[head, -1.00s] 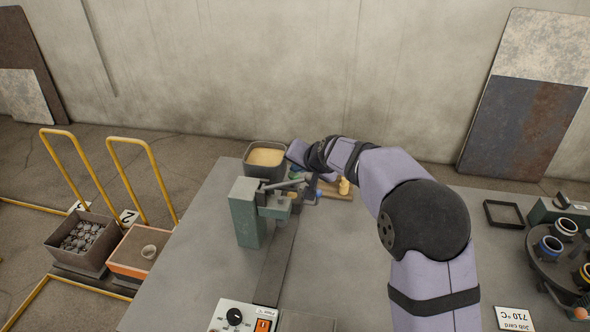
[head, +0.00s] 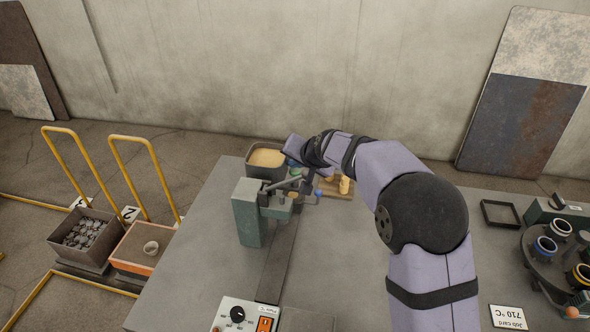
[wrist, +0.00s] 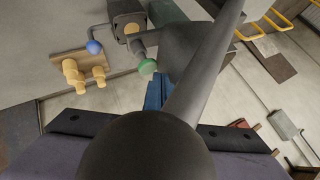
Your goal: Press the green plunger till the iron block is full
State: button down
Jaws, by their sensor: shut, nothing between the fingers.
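The green plunger (wrist: 147,66) shows as a round green knob in the wrist view, just beyond my fingertips. My gripper (wrist: 154,92) has blue fingers, shut and empty, pointing at the knob; I cannot tell whether they touch it. In the head view the green knob (head: 294,172) is small and partly covered by my wrist, beside the green-grey stand (head: 248,212). A dark block with tan tops (wrist: 126,14) shows in the wrist view; I cannot tell for sure that it is the iron block, or how full it is.
A blue ball knob (wrist: 94,47) sits close to the green one. A wooden board (wrist: 70,70) with pegs lies beside them. A grey bin of yellowish material (head: 266,158) stands behind the stand. A turntable with cups (head: 560,252) is far right.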

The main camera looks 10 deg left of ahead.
aim_at(295, 174)
jog(key=shift+r, duration=0.1)
jog(key=shift+r+p, duration=2.15)
jog(key=shift+r, duration=0.45)
jog(key=shift+d, duration=0.1)
jog(key=s+d+f+g+h, duration=0.1)
jog(key=s+d+f+g, duration=0.1)
jog(key=s+d, duration=0.7)
jog(key=s+d+f+n+g+h, duration=0.1)
jog(key=s+d+f+g+h, duration=0.1)
jog(key=s+d, duration=0.8)
jog(key=s+d+f+g+h, duration=0.2)
jog(key=s+d+f, duration=0.4)
jog(key=s, duration=1.1)
jog(key=d+g, duration=0.1)
jog(key=d, duration=0.3)
jog(key=shift+s+n, duration=0.35)
jog(key=shift+n, duration=0.05)
